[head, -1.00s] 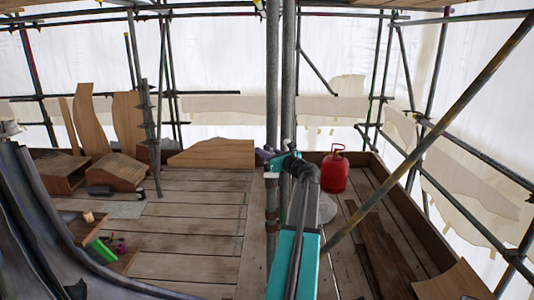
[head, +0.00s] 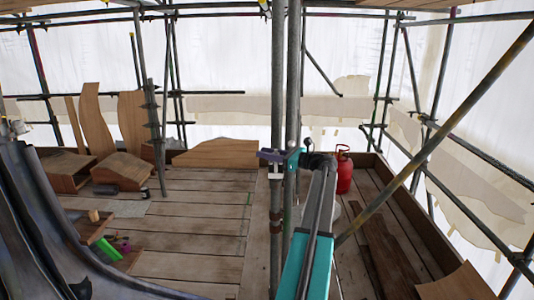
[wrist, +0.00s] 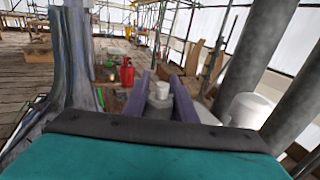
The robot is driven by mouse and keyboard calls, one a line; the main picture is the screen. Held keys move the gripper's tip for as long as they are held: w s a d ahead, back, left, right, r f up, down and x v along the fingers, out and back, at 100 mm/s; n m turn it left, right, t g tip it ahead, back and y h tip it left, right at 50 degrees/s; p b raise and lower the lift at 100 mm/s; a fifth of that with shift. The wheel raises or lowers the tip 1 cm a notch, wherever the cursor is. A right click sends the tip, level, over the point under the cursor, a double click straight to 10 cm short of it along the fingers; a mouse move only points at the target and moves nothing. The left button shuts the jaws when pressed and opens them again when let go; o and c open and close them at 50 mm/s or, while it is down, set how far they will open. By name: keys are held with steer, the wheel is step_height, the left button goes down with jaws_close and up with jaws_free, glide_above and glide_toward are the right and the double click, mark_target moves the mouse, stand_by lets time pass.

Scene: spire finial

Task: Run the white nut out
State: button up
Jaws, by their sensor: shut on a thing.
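My gripper (head: 271,157) is by the upright scaffold poles in the middle of the head view. In the head view the nut is too small to make out clearly. The wrist view does not show whether any thread is engaged.
Scaffold poles (head: 279,100) stand close beside my gripper. A red gas bottle (head: 344,172) stands behind on the plank deck (head: 205,210). A larger white rounded thing (wrist: 249,108) is right of the jaws. Wooden pieces (head: 122,171) lie at left; the middle deck is clear.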

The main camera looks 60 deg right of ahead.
stand_by(0.3)
steer(key=o, duration=1)
steer(key=shift+o, duration=0.2)
steer(key=s+b, duration=0.3)
steer(key=s, duration=1.1)
steer(key=shift+d, duration=0.4)
steer(key=shift+w+r, duration=0.1)
